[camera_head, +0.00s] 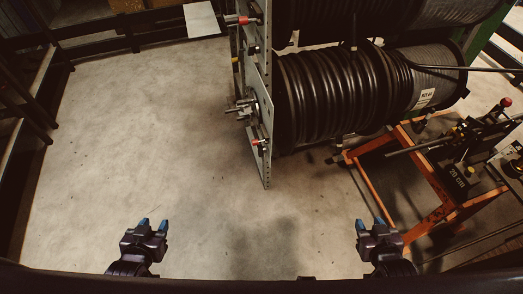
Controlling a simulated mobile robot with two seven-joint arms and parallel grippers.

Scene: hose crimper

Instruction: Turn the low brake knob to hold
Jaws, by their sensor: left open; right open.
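A small red-tipped knob (260,142) sits low on the upright perforated plate of the hose reel rack, and looks like the low brake knob; its setting is too small to read. A second red knob (243,20) sits higher on the same rack. My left gripper (153,224) is open and empty at the lower left, well to the left of and nearer than the rack. My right gripper (370,224) is open and empty at the lower right, nearer than the rack and apart from both knobs.
A large reel of black hose (335,95) fills the rack behind the perforated plate (266,105). A shaft end (240,106) sticks out left from the plate. An orange stand (430,215) with a hand-levered device is at the right. The concrete floor (150,130) on the left is clear.

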